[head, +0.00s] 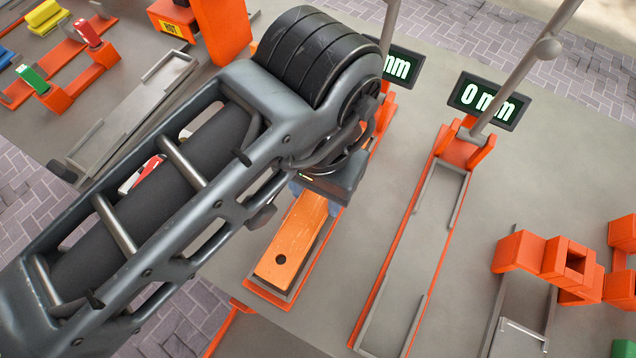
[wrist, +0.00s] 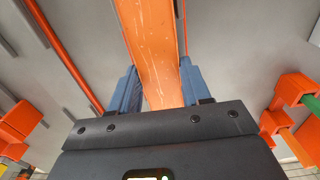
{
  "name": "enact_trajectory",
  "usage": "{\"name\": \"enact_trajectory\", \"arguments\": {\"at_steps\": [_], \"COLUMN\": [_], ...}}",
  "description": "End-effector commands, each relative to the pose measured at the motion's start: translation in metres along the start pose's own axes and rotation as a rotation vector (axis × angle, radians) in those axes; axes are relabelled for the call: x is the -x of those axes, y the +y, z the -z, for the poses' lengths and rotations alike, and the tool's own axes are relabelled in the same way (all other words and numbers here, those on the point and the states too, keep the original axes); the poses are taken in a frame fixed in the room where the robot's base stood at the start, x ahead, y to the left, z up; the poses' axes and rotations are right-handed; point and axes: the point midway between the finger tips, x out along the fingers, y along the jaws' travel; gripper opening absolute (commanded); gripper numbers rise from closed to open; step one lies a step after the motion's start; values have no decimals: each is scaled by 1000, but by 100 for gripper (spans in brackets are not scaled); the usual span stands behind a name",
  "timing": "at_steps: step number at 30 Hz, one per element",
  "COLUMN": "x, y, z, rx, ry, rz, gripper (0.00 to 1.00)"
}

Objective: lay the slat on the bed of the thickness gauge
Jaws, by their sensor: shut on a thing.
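The orange slat (head: 290,245), with a dark hole near its lower end, is over a long grey bed with an orange rim (head: 262,293). This bed runs up toward a partly hidden "mm" display (head: 402,67). I cannot tell whether the slat touches the bed. My gripper (wrist: 158,68) is shut on the slat, with blue fingers on both sides of it in the wrist view (wrist: 150,35). In the head view my arm hides the slat's upper end and most of the fingers.
To the right, a second gauge with an empty bed (head: 408,265) has a display reading "0 mm" (head: 485,101) and a raised grey lever (head: 525,68). Orange blocks (head: 545,258) stand further right. An orange post marked HOT (head: 172,28) and a grey tray (head: 125,115) are at upper left.

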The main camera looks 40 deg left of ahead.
Motion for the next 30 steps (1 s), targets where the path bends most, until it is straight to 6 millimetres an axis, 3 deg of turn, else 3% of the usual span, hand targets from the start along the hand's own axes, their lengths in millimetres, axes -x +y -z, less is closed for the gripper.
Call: {"name": "enact_trajectory", "arguments": {"at_steps": [16, 17, 25, 30], "x": [-10, -10, -10, -10], "y": [0, 0, 0, 0], "z": [0, 0, 0, 0], "rx": [0, 0, 0, 0], "ry": [0, 0, 0, 0], "rz": [1, 1, 1, 1], "gripper": [9, 49, 75, 77]}}
